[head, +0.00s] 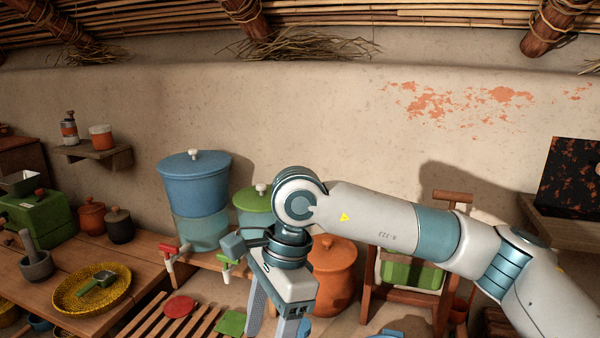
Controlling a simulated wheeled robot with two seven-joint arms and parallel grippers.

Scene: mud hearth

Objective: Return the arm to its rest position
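My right arm (375,220) comes in from the right, raised and stretched across the view, with its wrist bent downward. My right gripper (272,326) points down at the bottom centre, in front of the bench. Its two fingers stand apart with nothing visible between them, and the tips are cut off by the lower edge. My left arm and gripper are not in view.
Behind the gripper stand a blue dispenser (195,190), a green dispenser (248,203) and a clay pot (335,272). A wooden table (135,262) at left holds a yellow plate (70,303) and a mortar (36,267). A wooden chair (441,300) stands behind the arm.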

